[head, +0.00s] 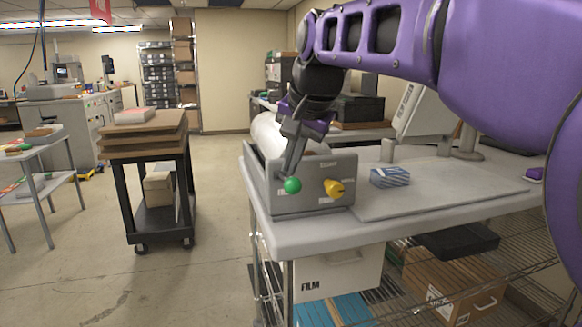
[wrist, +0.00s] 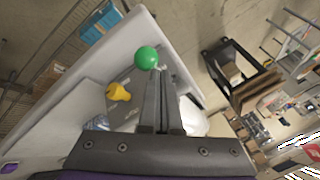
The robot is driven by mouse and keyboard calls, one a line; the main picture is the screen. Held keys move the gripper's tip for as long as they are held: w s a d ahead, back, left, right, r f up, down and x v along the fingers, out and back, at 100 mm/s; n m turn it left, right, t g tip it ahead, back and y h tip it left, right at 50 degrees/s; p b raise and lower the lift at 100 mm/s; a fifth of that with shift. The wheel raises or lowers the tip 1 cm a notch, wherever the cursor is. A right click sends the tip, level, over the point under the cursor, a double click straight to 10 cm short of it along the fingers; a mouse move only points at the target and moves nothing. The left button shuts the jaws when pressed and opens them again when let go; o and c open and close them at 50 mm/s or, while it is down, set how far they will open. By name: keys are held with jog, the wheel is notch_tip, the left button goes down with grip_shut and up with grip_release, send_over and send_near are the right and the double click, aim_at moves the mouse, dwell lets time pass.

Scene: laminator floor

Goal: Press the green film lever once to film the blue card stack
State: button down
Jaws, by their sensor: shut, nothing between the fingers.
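The grey laminator (head: 310,190) stands at the left end of the table, with a white film roll (head: 268,132) at its back. The green film lever's round knob (head: 292,185) is on its front, left of a yellow knob (head: 334,188). My gripper (head: 289,172) is shut and empty, pointing down, its tips right at the green knob in the head view. In the wrist view the green knob (wrist: 147,57) sits just past the fingertips (wrist: 158,70); I cannot tell whether they touch. The blue card stack (head: 390,177) lies on the table, right of the laminator.
A grey board (head: 450,188) lies flat on the table (head: 320,240) around the card stack. A wire shelf below holds a FILM box (head: 335,275) and cardboard boxes (head: 450,285). A black cart (head: 160,200) stands to the left, with open floor between.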

jog(key=shift+w+a+r+p, duration=0.1)
jog(key=shift+w+r+p, duration=0.05)
jog(key=shift+r+p, duration=0.45)
jog(key=shift+w+r+p, duration=0.15)
jog(key=shift+r+p, duration=0.35)
jog(key=shift+r, duration=0.05)
jog(key=r+p, duration=0.2)
jog(key=w+r+p, duration=0.1)
jog(key=r+p, duration=0.1)
jog(key=p, duration=0.1)
jog(key=shift+w+a+r, duration=0.15)
jog(key=shift+a+r, duration=0.05)
jog(key=shift+r, duration=0.2)
